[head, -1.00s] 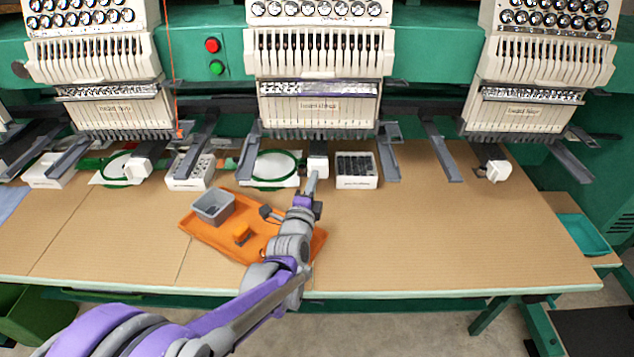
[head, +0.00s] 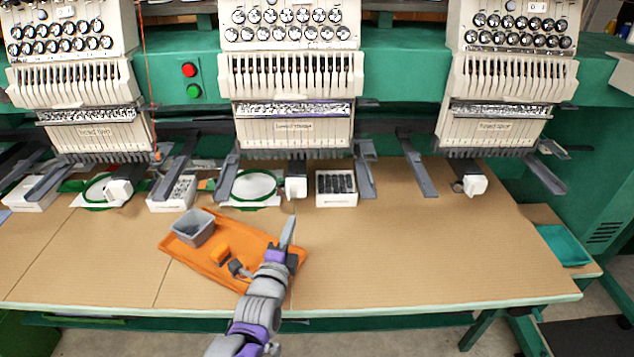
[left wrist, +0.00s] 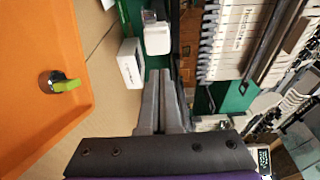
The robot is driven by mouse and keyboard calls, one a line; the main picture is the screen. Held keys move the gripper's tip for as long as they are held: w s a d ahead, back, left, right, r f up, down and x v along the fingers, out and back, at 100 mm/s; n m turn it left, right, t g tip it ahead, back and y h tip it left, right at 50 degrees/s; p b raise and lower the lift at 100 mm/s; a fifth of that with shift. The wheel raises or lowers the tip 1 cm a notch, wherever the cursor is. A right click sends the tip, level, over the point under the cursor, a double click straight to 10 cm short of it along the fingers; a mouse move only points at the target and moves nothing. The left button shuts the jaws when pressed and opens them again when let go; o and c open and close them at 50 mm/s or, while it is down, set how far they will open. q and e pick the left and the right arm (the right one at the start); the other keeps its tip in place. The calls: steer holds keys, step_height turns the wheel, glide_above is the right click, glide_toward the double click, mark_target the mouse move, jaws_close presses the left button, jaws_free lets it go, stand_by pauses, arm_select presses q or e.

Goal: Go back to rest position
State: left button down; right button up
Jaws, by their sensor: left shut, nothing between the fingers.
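My left gripper (head: 287,232) is shut and empty. In the head view it is over the right end of the orange tray (head: 200,258), with its fingers pointing toward the machines. In the left wrist view the closed fingers (left wrist: 161,85) point toward a white block, with the orange tray (left wrist: 30,70) at the left. My right gripper is in neither view.
The tray holds a grey bin (head: 193,228) and small orange and dark items. Embroidery heads (head: 292,125) with grey arms overhang the back of the table. A green hoop (head: 253,187) and a box of dark spools (head: 337,188) lie behind. The table's right side is clear.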

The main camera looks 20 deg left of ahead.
arm_select(q)
steer(key=s+d+f+n+g+h+p, duration=0.1)
steer(key=s+d+n+g+p, duration=0.1)
steer(key=s+n+g+p, duration=0.8)
steer(key=s+n+g, duration=0.2)
steer(key=s+n, duration=0.5)
steer(key=s, duration=0.8)
steer(key=shift+d+g, duration=0.3)
steer(key=shift+d, duration=0.05)
